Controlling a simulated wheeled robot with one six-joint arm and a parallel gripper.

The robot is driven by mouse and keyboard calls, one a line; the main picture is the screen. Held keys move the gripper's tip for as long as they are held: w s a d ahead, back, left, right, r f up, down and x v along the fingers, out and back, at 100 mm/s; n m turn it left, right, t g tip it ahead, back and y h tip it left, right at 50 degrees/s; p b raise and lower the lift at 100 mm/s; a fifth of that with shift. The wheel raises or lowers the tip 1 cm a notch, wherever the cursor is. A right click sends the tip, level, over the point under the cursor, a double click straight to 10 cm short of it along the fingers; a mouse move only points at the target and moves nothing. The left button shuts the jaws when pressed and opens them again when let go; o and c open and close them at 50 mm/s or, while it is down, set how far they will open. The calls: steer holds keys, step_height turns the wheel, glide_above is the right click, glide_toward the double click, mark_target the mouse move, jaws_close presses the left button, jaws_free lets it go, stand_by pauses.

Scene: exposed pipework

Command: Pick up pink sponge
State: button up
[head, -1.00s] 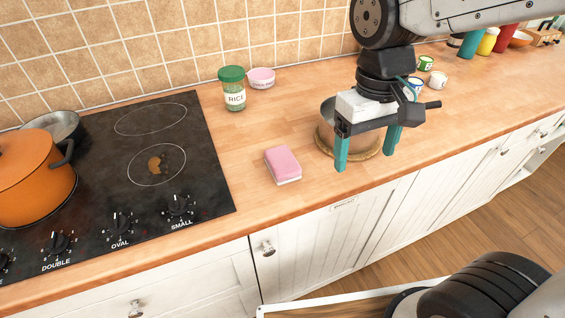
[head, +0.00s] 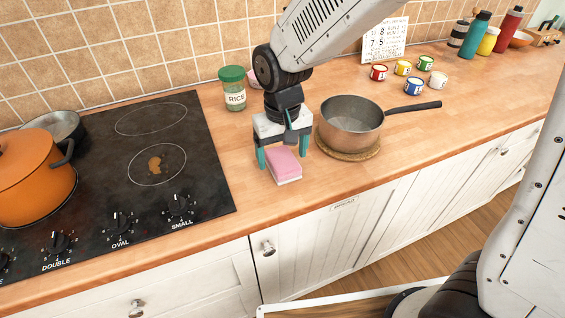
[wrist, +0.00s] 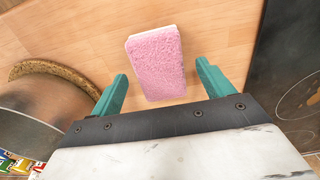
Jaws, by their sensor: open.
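The pink sponge (head: 284,165) lies flat on the wooden counter, pink side up with a pale layer underneath. My gripper (head: 282,157) is low over the counter at the sponge, with its teal fingers apart. In the head view one finger is to the left of the sponge and the other to the right, behind its front part. In the wrist view the sponge (wrist: 156,62) lies between and ahead of the open fingertips (wrist: 162,72), with gaps on both sides. Nothing is held.
A metal pan (head: 350,125) on a round cork mat (head: 350,152) stands close to the right of my gripper. A rice jar (head: 233,90) stands behind. The black stovetop (head: 190,150) is to the left. The counter's front edge is near the sponge.

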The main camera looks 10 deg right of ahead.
step_height(320, 180, down, 2)
steer(key=shift+f, duration=0.1)
steer(key=c, duration=1.1)
step_height(320, 180, up, 2)
steer(key=shift+s+d+r, duration=0.1)
steer(key=shift+s+r, duration=0.1)
steer(key=shift+r, duration=0.3)
steer(key=shift+s+d+r, duration=0.1)
steer(key=shift+s+r, duration=0.05)
steer(key=shift+r, duration=0.3)
steer(key=s+d, duration=0.1)
steer(key=s, duration=0.4)
steer(key=s+d+r, duration=0.1)
steer(key=s, duration=0.3)
steer(key=s+d, duration=0.2)
steer(key=s, duration=0.3)
steer(key=shift+s+r, duration=0.15)
steer(key=shift+s, duration=0.2)
